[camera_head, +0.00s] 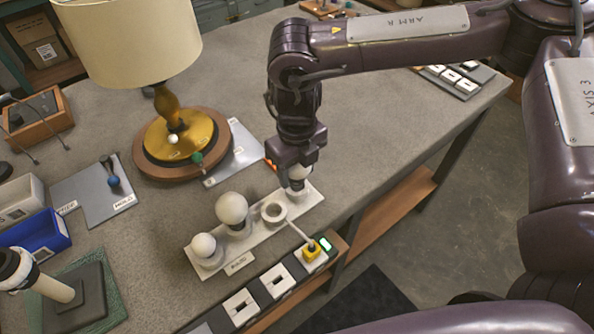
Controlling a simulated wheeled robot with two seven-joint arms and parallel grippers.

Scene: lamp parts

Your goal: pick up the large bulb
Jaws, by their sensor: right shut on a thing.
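A pale bulb rack (257,232) lies near the table's front edge. A round white bulb (204,246) stands in its left end, and a larger-looking white bulb (232,207) stands beside it. The holder ring (274,212) to their right is empty. My right gripper (297,172) points down over the rack's right end, shut on a whitish bulb (298,184). The gripper hides much of this bulb, so I cannot tell its full size or whether it touches the rack. My left gripper is not in view.
A lamp with a cream shade (130,38) and round wooden base (150,168) stands behind left. A switch panel (262,290) with a yellow plug (312,252) lies in front. A blue bin (38,238) is at the left. The table's right side is mostly clear.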

